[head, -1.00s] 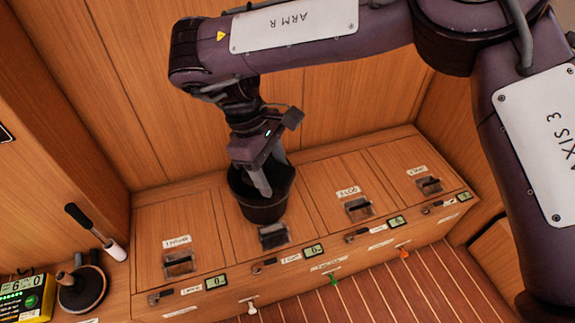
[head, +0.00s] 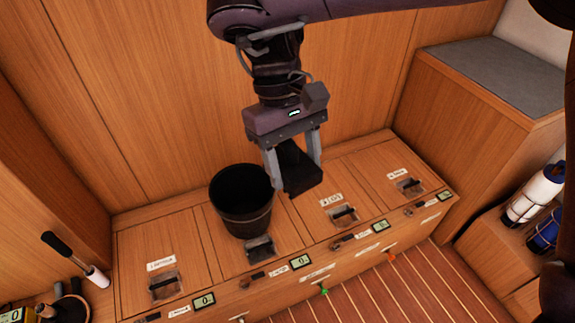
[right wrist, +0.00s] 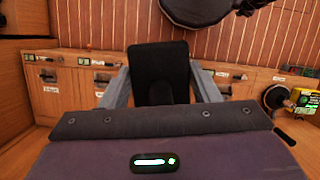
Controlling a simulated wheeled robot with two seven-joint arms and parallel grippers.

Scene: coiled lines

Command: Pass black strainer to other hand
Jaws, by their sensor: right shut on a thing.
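My right gripper (head: 292,166) is shut on the black strainer (head: 298,170), a dark, boxy piece between its two grey fingers. It is held in the air above the wooden locker bench, to the right of the black bucket (head: 241,205). The strainer also shows between the fingers of the right gripper (right wrist: 160,92) in the right wrist view, as a flat black rectangle (right wrist: 158,62). The bucket stands upright on the bench, its inside dark. My left gripper is not in view.
The bench (head: 205,245) has several lids with latches and small displays along its front. A higher grey-topped cabinet (head: 490,72) stands at the right, with white and blue cylinders (head: 535,190) below it. A white-and-black handle (head: 78,262) stands at the left.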

